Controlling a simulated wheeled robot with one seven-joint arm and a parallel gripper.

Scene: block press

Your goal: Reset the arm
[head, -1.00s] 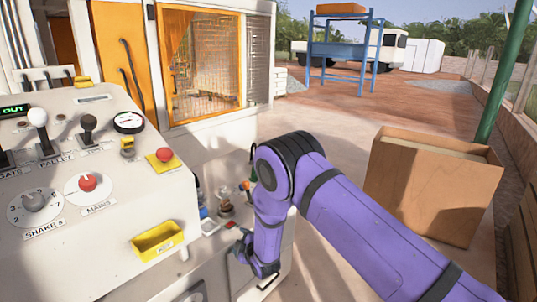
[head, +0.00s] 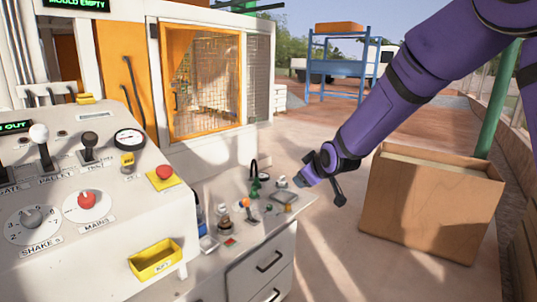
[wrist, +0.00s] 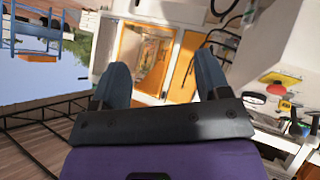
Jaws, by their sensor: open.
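My purple arm reaches in from the upper right in the head view. My gripper (head: 303,180) is at its lower end, in front of the right end of the bench top. In the wrist view, my gripper (wrist: 160,82) shows two dark blue-grey fingers spread apart with nothing between them. The wrist picture is turned over, with the sky and the blue rack at its left side. Beyond the fingers is the orange-framed mesh door (wrist: 146,60).
A control panel with levers, a SHAKE dial (head: 32,218), a red MAINS knob (head: 87,201) and a yellow tray (head: 156,261) stands at left. Small items crowd the bench top (head: 290,214). A large brown box (head: 430,212) stands on the ground at right.

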